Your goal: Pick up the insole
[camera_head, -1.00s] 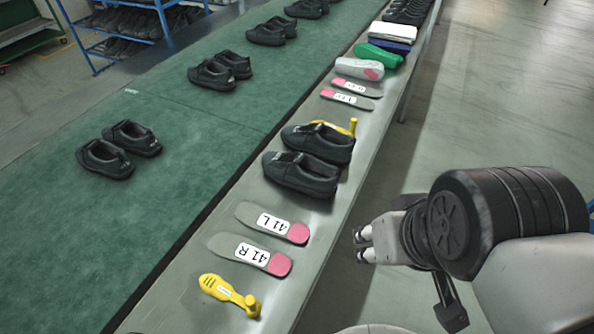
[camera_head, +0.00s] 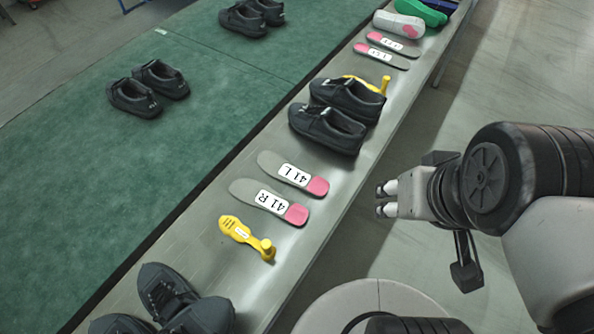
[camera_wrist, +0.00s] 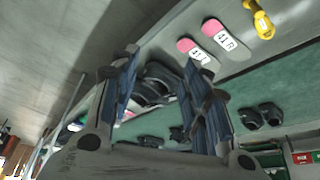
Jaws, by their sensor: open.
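Two grey insoles with pink heels lie flat side by side on the grey metal ledge in the head view: the insole marked 41 L (camera_head: 293,174) and the insole marked 41 R (camera_head: 269,201). The wrist view also shows the 41 L insole (camera_wrist: 196,52) and the 41 R insole (camera_wrist: 226,40), near the top. Two more insoles (camera_head: 381,55) lie further up the ledge. My gripper (camera_head: 383,199) is open and empty, off the ledge's right side, apart from the insoles. Its fingers (camera_wrist: 165,92) spread across the wrist view.
A yellow tool (camera_head: 247,237) lies just below the 41 R insole. Black shoes (camera_head: 328,127) stand above the pair, and more shoes (camera_head: 170,298) at the lower left. The green belt (camera_head: 150,170) runs alongside.

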